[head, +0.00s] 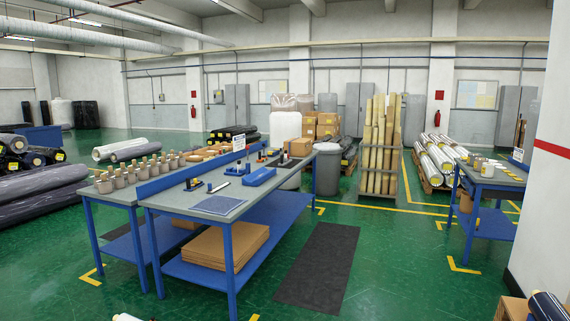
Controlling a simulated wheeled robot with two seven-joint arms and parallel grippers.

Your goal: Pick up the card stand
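A small white card stand (239,144) stands upright at the far part of the blue workbench (190,208) in the middle, near the blue divider. A similar white card (518,155) stands at the back of the right-hand blue bench (505,180). Both are small and far off, and their print cannot be read. Neither of my grippers shows in the head view. No gripper is seen near either card.
A blue case (259,176) and small tools lie on the middle bench; several cups (130,176) line its left side. A dark mat (319,265) lies on the open green floor between the benches. A grey bin (327,172) stands behind. A dark roll (547,306) is at bottom right.

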